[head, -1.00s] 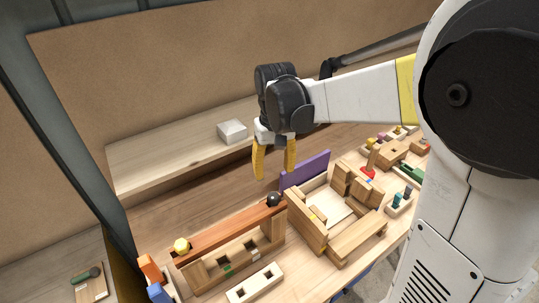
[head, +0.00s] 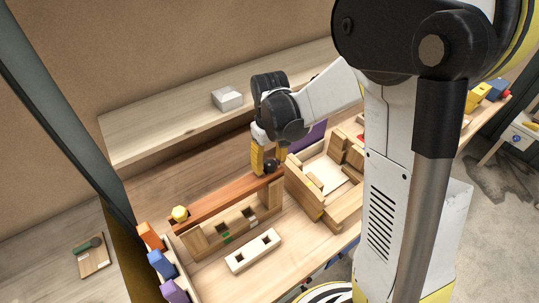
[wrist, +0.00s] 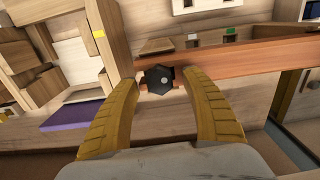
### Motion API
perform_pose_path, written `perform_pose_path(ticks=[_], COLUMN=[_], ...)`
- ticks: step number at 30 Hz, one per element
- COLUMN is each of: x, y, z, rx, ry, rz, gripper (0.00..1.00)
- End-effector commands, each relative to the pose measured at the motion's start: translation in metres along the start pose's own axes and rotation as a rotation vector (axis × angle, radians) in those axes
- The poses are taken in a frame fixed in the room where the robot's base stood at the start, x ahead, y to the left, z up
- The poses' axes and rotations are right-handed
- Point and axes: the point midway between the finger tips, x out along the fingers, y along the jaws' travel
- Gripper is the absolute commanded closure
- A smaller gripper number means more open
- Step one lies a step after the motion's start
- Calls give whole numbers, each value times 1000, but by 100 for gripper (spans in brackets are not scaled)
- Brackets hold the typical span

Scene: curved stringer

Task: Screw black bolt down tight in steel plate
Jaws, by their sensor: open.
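The black bolt (head: 271,165) has a dark hexagonal head and stands at the right end of a reddish-brown bar (head: 222,201). In the wrist view the bolt (wrist: 160,79) shows head-on between my finger tips, with the bar (wrist: 265,58) running off to the right. My gripper (head: 269,164) is open, its yellow fingers pointing down on either side of the bolt. In the wrist view, gaps show between the fingers (wrist: 160,88) and the bolt head. The bolt's shank is hidden. I cannot make out a steel plate as such; the bar looks like wood.
A wooden box (head: 322,178) and a purple board (head: 308,136) are close right of my gripper. A pale block with holes (head: 254,251) lies in front. A grey block (head: 227,98) sits on the back shelf.

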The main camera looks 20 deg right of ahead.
Motion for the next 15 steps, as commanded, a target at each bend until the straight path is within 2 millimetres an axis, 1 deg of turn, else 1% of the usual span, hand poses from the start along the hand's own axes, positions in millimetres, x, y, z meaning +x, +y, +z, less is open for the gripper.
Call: perform_pose_path(ticks=[8,9,11,12,14,15], x=[2,2,2,2,2,2], y=[0,0,0,0,0,0], z=[0,0,0,0,0,0], rx=[0,0,0,0,0,0], ry=[0,0,0,0,0,0], rz=[0,0,0,0,0,0], gripper=[44,46,64,76,95,100])
